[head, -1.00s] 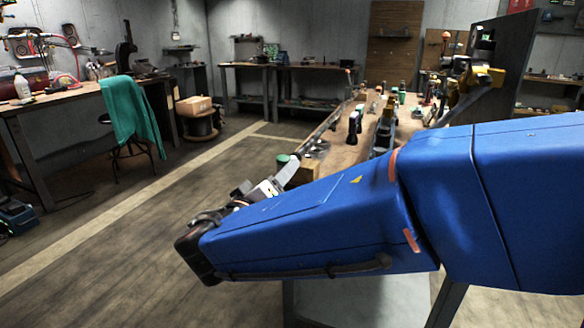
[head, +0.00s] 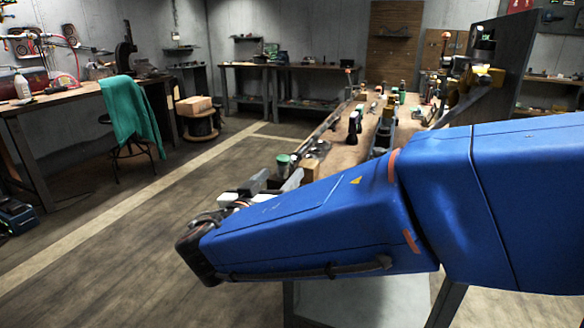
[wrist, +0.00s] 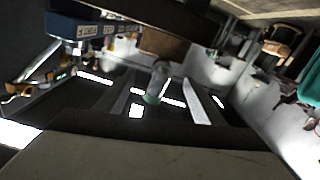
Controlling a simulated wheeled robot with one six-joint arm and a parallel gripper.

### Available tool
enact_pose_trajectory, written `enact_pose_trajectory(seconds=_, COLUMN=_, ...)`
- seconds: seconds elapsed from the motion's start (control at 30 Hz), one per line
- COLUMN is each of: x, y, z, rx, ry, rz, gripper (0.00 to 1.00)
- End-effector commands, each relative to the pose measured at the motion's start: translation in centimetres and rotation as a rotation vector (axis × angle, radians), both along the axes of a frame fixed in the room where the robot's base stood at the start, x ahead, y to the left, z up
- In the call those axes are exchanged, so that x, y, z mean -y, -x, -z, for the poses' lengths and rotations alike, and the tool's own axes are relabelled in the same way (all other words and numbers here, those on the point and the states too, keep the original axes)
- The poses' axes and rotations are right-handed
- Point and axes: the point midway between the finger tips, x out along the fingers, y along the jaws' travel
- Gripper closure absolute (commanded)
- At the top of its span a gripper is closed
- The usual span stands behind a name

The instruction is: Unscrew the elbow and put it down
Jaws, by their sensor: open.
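My gripper (head: 275,181) is at the near left end of the workbench, partly hidden behind my blue arm. In the wrist view its two fingers (wrist: 160,103) stand apart with nothing held between them. A clear jar with a green lid (wrist: 157,83) shows beyond the gap between the fingers; whether it is within their reach I cannot tell. What looks like the same green-lidded jar (head: 283,160) stands just past the gripper in the head view. I cannot make out the elbow in either view.
The workbench (head: 346,152) carries several tools and small parts, with a wooden block (head: 309,168) near the gripper. A teal cloth (head: 132,115) hangs over a stool at left.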

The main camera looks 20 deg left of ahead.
Motion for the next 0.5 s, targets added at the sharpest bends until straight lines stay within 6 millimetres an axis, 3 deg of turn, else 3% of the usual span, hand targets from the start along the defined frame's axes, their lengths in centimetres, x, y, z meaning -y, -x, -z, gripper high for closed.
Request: enact_pose_trajectory(seconds=0.5, x=-0.01, y=0.00, z=0.17, rx=0.043, ry=-0.514, rz=0.000, gripper=0.38)
